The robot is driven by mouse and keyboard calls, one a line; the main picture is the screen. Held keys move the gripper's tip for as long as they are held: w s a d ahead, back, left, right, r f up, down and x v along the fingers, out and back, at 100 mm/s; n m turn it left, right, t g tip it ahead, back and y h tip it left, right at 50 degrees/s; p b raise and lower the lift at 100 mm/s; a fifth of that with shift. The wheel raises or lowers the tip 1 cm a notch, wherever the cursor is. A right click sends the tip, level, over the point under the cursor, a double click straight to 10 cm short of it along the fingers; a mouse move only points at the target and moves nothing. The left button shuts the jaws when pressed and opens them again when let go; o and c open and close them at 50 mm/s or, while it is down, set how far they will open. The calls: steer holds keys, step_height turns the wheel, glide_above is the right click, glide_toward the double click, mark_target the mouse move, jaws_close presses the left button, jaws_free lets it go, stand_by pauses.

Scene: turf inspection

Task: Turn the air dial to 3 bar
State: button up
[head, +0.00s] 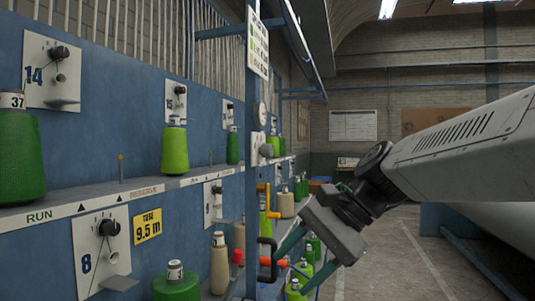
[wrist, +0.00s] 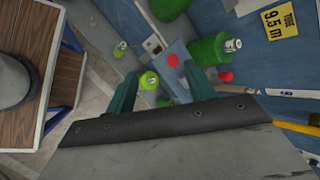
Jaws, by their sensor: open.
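A grey round knob (head: 266,150) sits on a pale plate on the blue post, below a round white gauge (head: 260,115); it looks like the air dial. Its markings are too small to read. My gripper (head: 291,272) is low and right of the post, below the knob, with its green fingers apart. In the wrist view the open fingers (wrist: 162,84) have nothing gripped; a yellow-green bobbin (wrist: 149,79) shows between them, seemingly beyond. The knob cannot be made out in the wrist view.
A black handle (head: 266,259) and an orange-red part (head: 274,262) are close to my fingers. A yellow crank (head: 267,200) is above them. Green bobbins (head: 175,147) stand along the shelf, with numbered dials (head: 108,228) on blue panels. Floor at right (head: 390,250) is open.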

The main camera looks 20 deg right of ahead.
steer(key=w+d+r+m+t+y, duration=0.35)
steer(key=w+r+m, duration=0.25)
steer(key=w+r, duration=0.4)
steer(key=m+t+y, duration=0.3)
steer(key=m+t, duration=0.1)
steer(key=m, duration=0.2)
glide_toward(272, 151)
steer(key=x, duration=0.9)
steer(key=c, duration=1)
